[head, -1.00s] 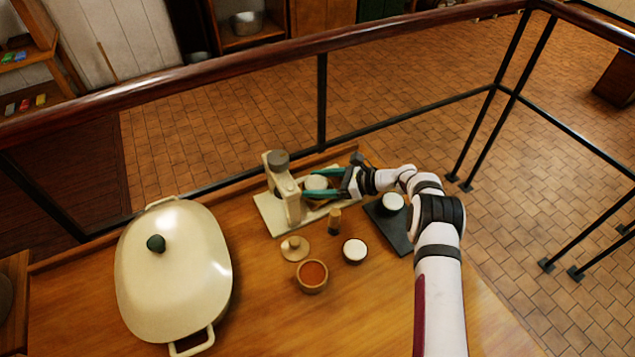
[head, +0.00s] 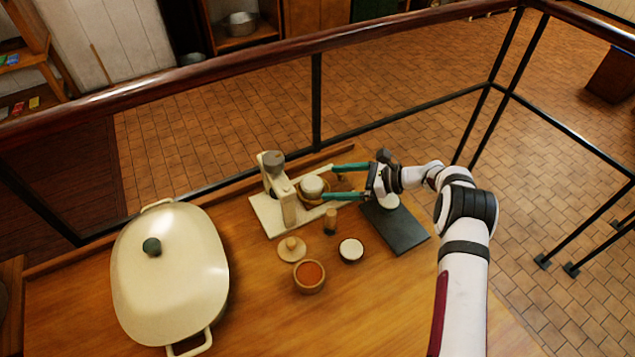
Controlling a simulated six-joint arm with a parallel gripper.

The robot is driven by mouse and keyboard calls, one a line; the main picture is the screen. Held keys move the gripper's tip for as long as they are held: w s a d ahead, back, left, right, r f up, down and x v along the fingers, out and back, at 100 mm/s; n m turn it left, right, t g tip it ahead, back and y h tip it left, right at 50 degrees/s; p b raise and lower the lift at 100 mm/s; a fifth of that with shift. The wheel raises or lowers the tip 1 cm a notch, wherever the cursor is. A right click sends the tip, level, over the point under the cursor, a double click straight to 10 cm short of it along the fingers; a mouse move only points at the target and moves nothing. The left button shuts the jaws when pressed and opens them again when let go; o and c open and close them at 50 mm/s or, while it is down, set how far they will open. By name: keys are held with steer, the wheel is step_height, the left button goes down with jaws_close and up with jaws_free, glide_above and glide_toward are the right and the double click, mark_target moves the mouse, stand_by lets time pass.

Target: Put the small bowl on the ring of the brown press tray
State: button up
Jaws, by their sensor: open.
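A small white-topped bowl (head: 312,186) sits at the wooden press (head: 283,188), over a tan ring (head: 326,199) on the press's pale base tray (head: 268,217). I cannot tell whether it is fully seated in the ring. My gripper (head: 329,182) is open, with its green fingers pointing left. Its fingertips are just right of the bowl, one on the far side and one on the near side, and it holds nothing.
In front of the press are a small wooden peg (head: 331,222), a wooden lid (head: 292,249), a dark white-filled bowl (head: 351,250) and an orange-filled bowl (head: 309,275). A large cream pot (head: 180,290) stands left.

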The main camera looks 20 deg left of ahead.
steer(key=v, duration=0.5)
steer(key=s+d+r+n+g+h, duration=0.1)
steer(key=s+d+r+n+h, duration=0.15)
steer(key=s+r, duration=0.45)
steer(key=s+d+r+n+h, duration=0.1)
steer(key=s+r+n+h, duration=0.25)
steer(key=s+r, duration=0.4)
steer(key=s+d+n+h, duration=0.2)
steer(key=s+d+n, duration=0.1)
steer(key=s, duration=0.9)
steer(key=s+d+n+h, duration=0.3)
steer(key=s+d, duration=0.3)
steer(key=s, duration=0.6)
steer(key=shift+s+r+t+h, duration=0.15)
steer(key=shift+s+t+h, duration=0.15)
steer(key=shift+s+t, duration=0.1)
